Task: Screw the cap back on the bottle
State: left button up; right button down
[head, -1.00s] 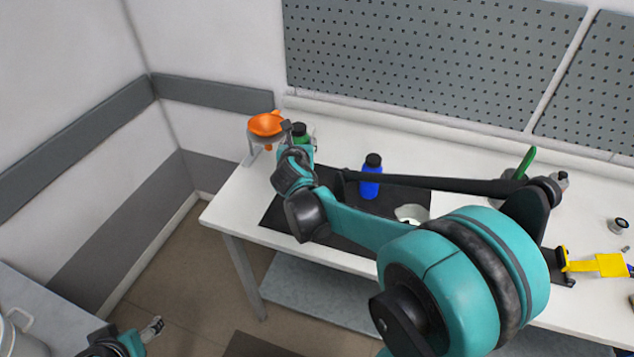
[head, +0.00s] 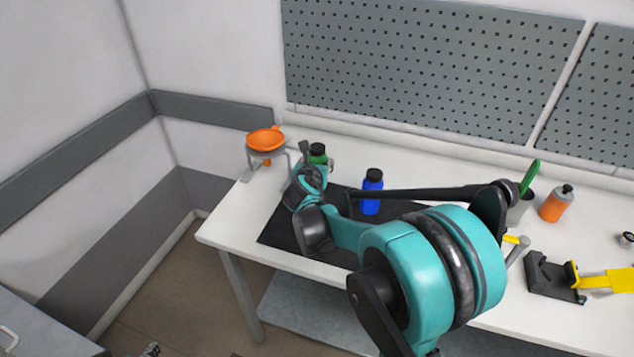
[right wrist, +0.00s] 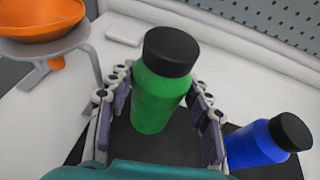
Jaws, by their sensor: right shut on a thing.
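A green bottle (head: 318,153) with a black cap on its top stands near the back left of the bench; it also shows in the right wrist view (right wrist: 158,100). My right gripper (head: 306,160) is shut on this bottle, with a finger on each side of its body below the cap. I cannot tell whether its base touches the bench. A blue bottle (head: 371,198) with a black cap stands upright to its right, on the black mat (head: 278,233). No loose cap shows. Only a small tip of my left gripper (head: 151,350) shows at the bottom edge.
An orange funnel (head: 266,140) sits in a grey stand at the bench's back left corner. An orange bottle (head: 557,205), a cup with a green-handled tool (head: 531,176) and a black holder with a yellow tool (head: 607,282) are at the right. My right arm covers the mat's middle.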

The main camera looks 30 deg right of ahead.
jog(key=shift+f, duration=0.3)
jog(key=shift+f+b, duration=0.85)
jog(key=shift+f, duration=1.05)
jog(key=shift+f, duration=0.2)
jog(key=c, duration=0.7)
grip_release()
jog(key=shift+r, duration=0.1)
